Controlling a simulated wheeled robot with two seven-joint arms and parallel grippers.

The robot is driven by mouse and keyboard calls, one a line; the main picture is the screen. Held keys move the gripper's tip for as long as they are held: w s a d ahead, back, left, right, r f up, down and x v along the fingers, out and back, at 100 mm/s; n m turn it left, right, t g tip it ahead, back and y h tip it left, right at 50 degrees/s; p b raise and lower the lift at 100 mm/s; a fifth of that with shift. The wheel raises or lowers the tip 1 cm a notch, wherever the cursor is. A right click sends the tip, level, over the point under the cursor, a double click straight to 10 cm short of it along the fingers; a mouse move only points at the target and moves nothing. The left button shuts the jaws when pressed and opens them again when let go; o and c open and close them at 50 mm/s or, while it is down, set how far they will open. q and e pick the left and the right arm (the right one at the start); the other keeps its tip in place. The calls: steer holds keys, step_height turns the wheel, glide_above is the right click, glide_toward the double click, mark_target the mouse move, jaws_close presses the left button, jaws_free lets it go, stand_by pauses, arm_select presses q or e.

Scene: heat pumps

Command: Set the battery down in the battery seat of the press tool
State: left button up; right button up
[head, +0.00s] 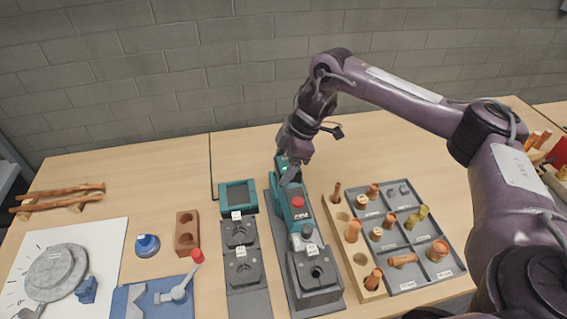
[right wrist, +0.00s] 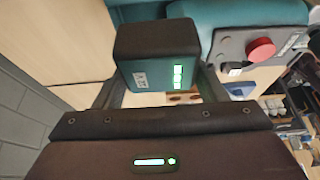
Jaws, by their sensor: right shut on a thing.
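The press tool (head: 297,212) is a teal body with a red button, lying on a dark stand in the middle of the table. Its teal housing (right wrist: 225,12) and red button (right wrist: 261,49) show in the right wrist view. The battery (right wrist: 150,62) is a black-and-teal block with lit green bars, held between my right gripper's fingers (right wrist: 160,88). In the head view my right gripper (head: 289,168) is at the tool's far end, pointing down. The battery seat is hidden there, and I cannot tell whether the battery touches it. My left gripper is not in view.
A grey tray (head: 425,280) of copper fittings and a wooden holder (head: 362,268) stand close right. Bare table lies behind the tool.

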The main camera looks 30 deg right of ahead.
steer(key=shift+f, duration=0.1)
steer(key=o, duration=1.3)
steer(key=shift+f, duration=0.2)
steer(key=shift+s+f, duration=0.1)
steer(key=shift+s, duration=0.05)
steer(key=v, duration=0.8)
steer(key=shift+a, duration=0.1)
steer(key=shift+w, duration=0.35)
